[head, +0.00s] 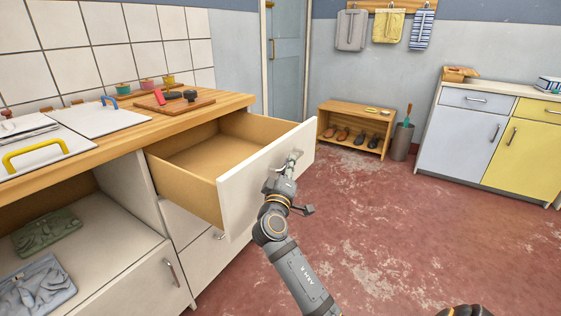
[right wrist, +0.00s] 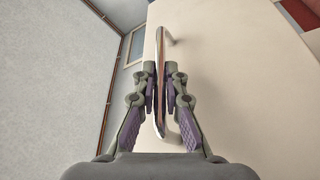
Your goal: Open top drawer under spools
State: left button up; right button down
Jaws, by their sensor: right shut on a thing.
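The top drawer (head: 254,185) under the counter is pulled well out, and its wooden inside looks empty. Several small spools (head: 143,84) stand at the back of the wooden counter above it. My right gripper (head: 290,160) is at the drawer's white front. In the right wrist view my right gripper (right wrist: 161,88) is shut on the metal bar handle (right wrist: 163,117), one finger on each side. My left gripper is not clearly in view; only a dark piece shows at the bottom edge of the head view.
A lower drawer (head: 190,228) is shut below. An open shelf with folded cloths (head: 46,230) is at left. A shoe bench (head: 355,115), a bin (head: 402,142) and a grey-yellow cabinet (head: 490,135) stand far back. The red floor at right is clear.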

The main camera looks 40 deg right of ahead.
jog(key=shift+s+d, duration=0.25)
jog(key=shift+s, duration=0.35)
jog(key=c, duration=1.7)
grip_release()
jog(key=v, duration=0.7)
jog(key=shift+s+a, duration=0.15)
jog(key=shift+s, duration=0.05)
